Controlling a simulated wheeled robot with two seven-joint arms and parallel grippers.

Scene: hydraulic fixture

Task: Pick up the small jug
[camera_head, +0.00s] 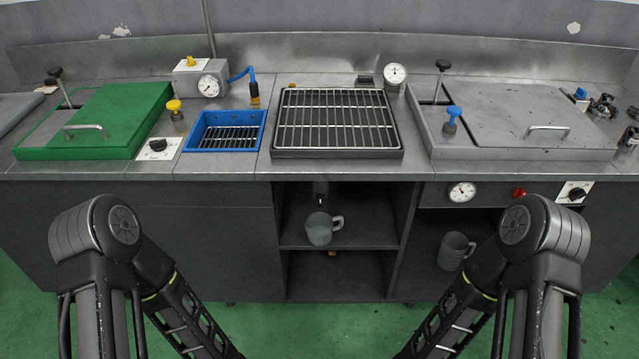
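Two jugs are in the open cabinet below the worktop. A pale grey-green jug (319,231) with its handle to the right stands upright on the middle shelf (350,240). A darker grey jug (453,252), also with its handle to the right, is in the compartment further right, close to my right arm in the picture. I cannot tell for sure which is the small one. My two arms reach down out of the bottom of the picture, and both grippers are out of view.
A grey metal worktop runs above the cabinet, with a green lid (105,115), a blue basin (225,142), a grill tray (335,152) and a grey lid (510,115). A dark cylindrical part (320,192) is above the pale jug. The green floor (320,330) in front looks clear.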

